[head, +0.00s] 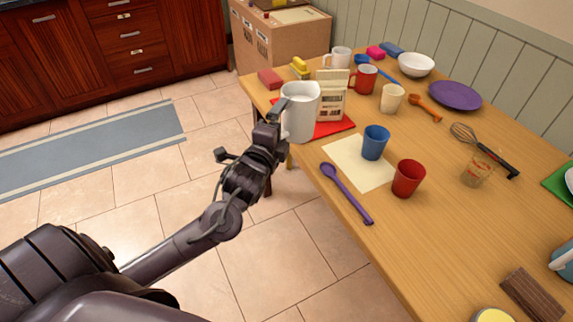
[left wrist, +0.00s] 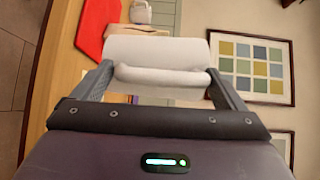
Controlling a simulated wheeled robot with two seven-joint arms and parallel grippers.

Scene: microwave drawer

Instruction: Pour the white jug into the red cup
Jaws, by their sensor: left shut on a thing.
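The white jug (head: 299,112) is upright at the table's left edge, by a red mat (head: 338,127). My left gripper (head: 277,109) is shut on its handle; in the left wrist view the handle (left wrist: 160,78) lies between the fingers. I cannot tell whether the jug's base touches the mat. The red cup (head: 408,179), a tumbler without a handle, stands upright towards the front, right of the jug and apart from it. The jug's contents are hidden. My right gripper is in neither view.
A blue cup (head: 375,142) stands on a cream sheet (head: 345,160) between jug and red cup. A purple spoon (head: 347,194) lies along the near edge. A carton (head: 332,95) stands just behind the jug. A red mug (head: 365,77) is farther back.

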